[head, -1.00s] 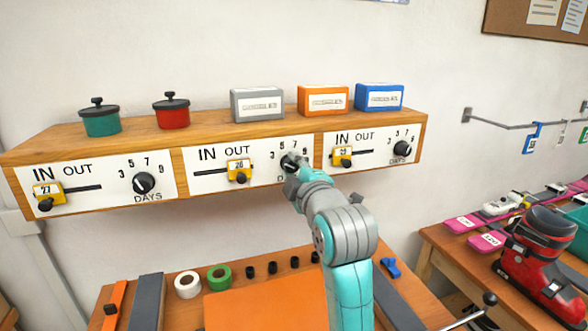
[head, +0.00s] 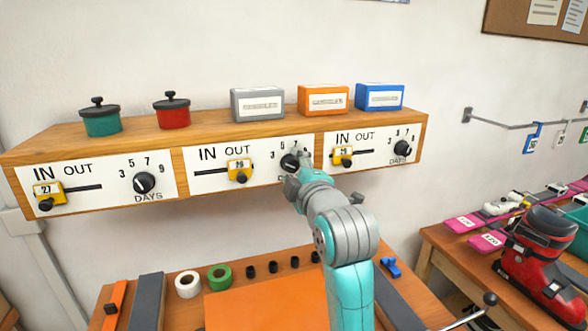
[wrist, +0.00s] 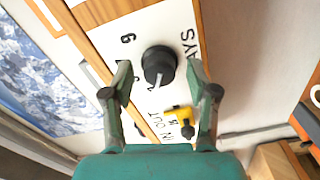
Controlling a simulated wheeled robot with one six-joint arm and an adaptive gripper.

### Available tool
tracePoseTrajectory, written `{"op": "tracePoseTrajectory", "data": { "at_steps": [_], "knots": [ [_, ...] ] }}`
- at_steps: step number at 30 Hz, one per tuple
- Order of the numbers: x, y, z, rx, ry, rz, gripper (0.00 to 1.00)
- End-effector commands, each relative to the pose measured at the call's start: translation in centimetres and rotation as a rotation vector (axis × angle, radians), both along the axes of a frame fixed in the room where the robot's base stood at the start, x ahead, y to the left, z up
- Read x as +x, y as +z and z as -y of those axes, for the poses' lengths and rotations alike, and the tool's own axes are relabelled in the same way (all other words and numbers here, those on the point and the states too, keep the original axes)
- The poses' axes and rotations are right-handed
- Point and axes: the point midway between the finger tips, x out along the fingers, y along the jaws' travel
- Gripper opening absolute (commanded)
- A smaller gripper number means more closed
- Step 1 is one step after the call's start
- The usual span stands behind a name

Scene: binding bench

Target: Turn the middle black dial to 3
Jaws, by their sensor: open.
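The middle black dial (head: 291,161) is on the middle white panel (head: 215,185) of the wooden shelf, with numbers above it and partly hidden by my gripper. The wrist view shows the dial (wrist: 158,65) face-on. Its white pointer line points down in that picture, toward the panel's IN/OUT side; the number there is not clearly readable. My gripper (wrist: 160,88) is open, its two fingers apart on either side of the dial, with no contact visible. In the head view my gripper (head: 298,180) is just in front of the middle dial, its fingertips hard to make out.
Left dial (head: 144,183) and right dial (head: 402,148) flank it on their own panels. A yellow slider tag (head: 239,170) is just left of the middle dial. Pots and boxes stand on the shelf top (head: 210,138). The bench below holds tape rolls and an orange sheet (head: 260,308).

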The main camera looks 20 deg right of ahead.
Motion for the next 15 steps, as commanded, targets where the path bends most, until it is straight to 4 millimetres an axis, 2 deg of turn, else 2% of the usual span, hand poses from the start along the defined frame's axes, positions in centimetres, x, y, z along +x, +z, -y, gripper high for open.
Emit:
{"op": "tracePoseTrajectory", "data": {
  "at_steps": [15],
  "knots": [
    [-6.7,0.0,0.0,0.0,0.0,0.001,0.59]
  ]
}}
